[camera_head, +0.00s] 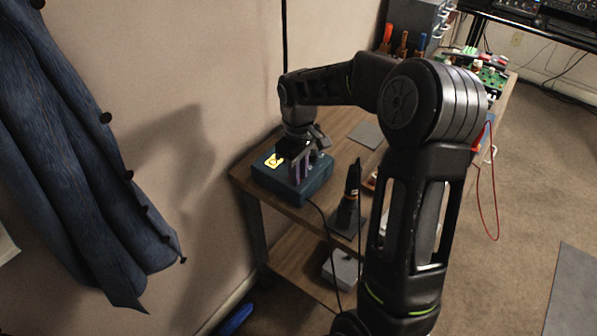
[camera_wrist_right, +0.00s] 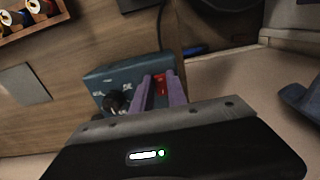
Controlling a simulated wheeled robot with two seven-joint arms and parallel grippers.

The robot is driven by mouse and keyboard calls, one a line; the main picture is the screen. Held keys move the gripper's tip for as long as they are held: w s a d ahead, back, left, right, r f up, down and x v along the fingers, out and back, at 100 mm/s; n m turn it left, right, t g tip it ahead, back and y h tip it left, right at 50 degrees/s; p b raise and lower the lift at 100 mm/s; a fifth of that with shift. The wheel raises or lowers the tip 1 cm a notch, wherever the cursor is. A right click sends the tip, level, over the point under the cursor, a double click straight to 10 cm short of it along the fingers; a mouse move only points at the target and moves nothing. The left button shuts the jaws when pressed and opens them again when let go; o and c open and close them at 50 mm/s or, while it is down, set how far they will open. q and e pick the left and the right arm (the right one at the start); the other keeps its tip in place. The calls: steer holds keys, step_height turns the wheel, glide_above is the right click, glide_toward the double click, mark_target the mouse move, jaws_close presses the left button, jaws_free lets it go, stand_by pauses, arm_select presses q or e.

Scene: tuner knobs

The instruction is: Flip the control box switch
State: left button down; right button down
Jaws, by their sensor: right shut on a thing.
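The blue control box (camera_head: 318,182) sits on the wooden bench near the wall, with a lit yellow display on its top in the head view. It also shows in the wrist view (camera_wrist_right: 108,76), with a black knob (camera_wrist_right: 117,101) on it. A red switch (camera_wrist_right: 160,82) shows between the purple fingertips. My right gripper (camera_head: 300,168) reaches down onto the box; in the wrist view its fingers (camera_wrist_right: 160,90) are shut on the red switch. The fingers hide part of the switch, so its position is unclear. My left gripper is not in view.
A soldering iron in its stand (camera_head: 348,208) is close to the box on the bench (camera_head: 243,176). A grey pad (camera_head: 366,135) lies behind. Tools and a green circuit board (camera_head: 492,76) are farther back. A blue coat (camera_head: 80,150) hangs at left.

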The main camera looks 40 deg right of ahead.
steer(key=shift+w+r+p, duration=0.1)
steer(key=shift+r+p, duration=0.1)
steer(key=shift+p, duration=0.15)
steer(key=g+p, duration=0.2)
steer(key=p, duration=0.1)
steer(key=shift+w+a+r+h, duration=0.15)
steer(key=shift+w+h, duration=0.1)
steer(key=shift+h, duration=0.05)
steer(key=shift+w+g+p, duration=0.1)
steer(key=shift+g+p, duration=0.3)
steer(key=shift+g, duration=0.1)
steer(key=shift+f, duration=0.2)
steer(key=c, duration=1.3)
jaws_free()
steer(key=shift+r, duration=0.1)
